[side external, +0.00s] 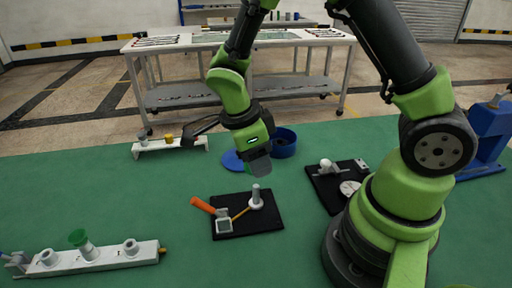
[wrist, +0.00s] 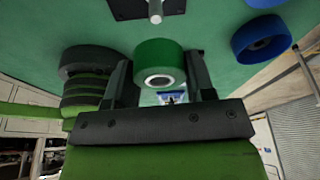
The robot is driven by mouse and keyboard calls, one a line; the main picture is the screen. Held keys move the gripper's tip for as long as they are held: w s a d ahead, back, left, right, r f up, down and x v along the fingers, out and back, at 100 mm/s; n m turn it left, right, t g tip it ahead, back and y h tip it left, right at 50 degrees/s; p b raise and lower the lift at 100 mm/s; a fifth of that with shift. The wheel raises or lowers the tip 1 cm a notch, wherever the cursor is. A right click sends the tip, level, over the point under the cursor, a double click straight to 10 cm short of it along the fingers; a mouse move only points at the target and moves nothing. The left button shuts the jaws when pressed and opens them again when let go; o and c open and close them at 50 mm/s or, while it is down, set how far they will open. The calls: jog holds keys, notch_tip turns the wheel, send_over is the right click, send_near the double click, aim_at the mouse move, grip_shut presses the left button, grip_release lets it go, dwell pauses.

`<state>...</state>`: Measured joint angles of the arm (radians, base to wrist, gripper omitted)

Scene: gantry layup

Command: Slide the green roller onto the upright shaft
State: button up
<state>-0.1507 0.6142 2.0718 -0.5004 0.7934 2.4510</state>
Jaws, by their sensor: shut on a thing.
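My gripper (wrist: 160,70) is shut on the green roller (wrist: 158,52), which sits between its two fingers with its pale bore ring facing the wrist camera. In the side external view my gripper (side external: 257,163) hangs above the work mat; the roller cannot be made out there. A grey upright shaft (side external: 256,194) with a pale collar at its foot stands on a black plate (side external: 262,228), below the gripper and apart from it. In the wrist view the shaft (wrist: 155,12) shows at the top edge, beyond the roller, partly cut off.
A blue ring (side external: 284,143) and blue disc (side external: 232,162) lie behind. Another black plate (side external: 322,190) with parts is at right.

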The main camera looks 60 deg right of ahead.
aim_at(256, 202)
jog(key=shift+f, duration=1.75)
jog(key=shift+f, duration=3.1)
jog(key=o, duration=1)
jog(key=shift+r, duration=0.1)
jog(key=v, duration=0.9)
jog(key=shift+r, duration=0.35)
jog(key=shift+a, duration=0.1)
